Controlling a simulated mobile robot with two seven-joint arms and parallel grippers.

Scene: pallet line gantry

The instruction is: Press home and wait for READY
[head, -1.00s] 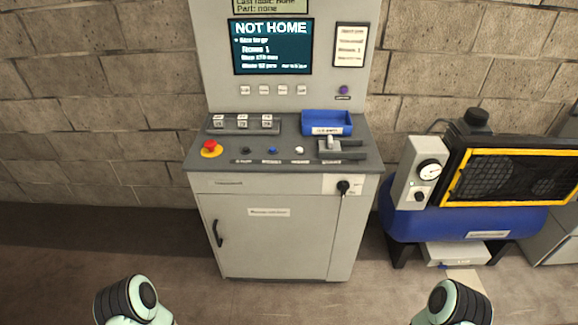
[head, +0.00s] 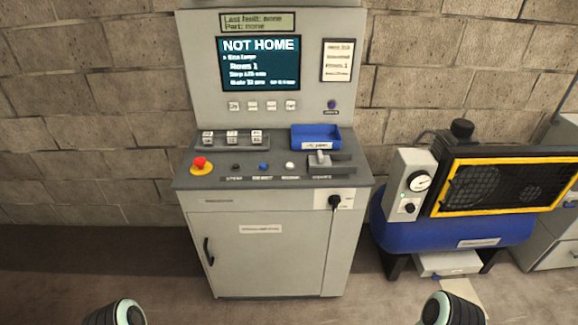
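The grey control cabinet (head: 262,253) stands ahead against the wall. Its screen (head: 260,64) reads NOT HOME, with smaller lines including "Rows 1" below. A small display (head: 257,20) above reads "Last fault: none, Part: none". The sloping desk carries a red emergency stop (head: 200,164) on a yellow base, a black button (head: 236,167), a blue button (head: 263,166), a white button (head: 290,165) and a lever (head: 320,158). Their labels are too small to read surely. Parts of my two arms show at the bottom edge, apart from the cabinet; neither gripper is in view.
A row of small keys (head: 262,106) sits under the screen, with a purple button (head: 332,104) to the right. A blue tray (head: 315,138) and a block rack (head: 231,139) sit on the desk. A blue compressor (head: 420,222) stands right. The floor in front is clear.

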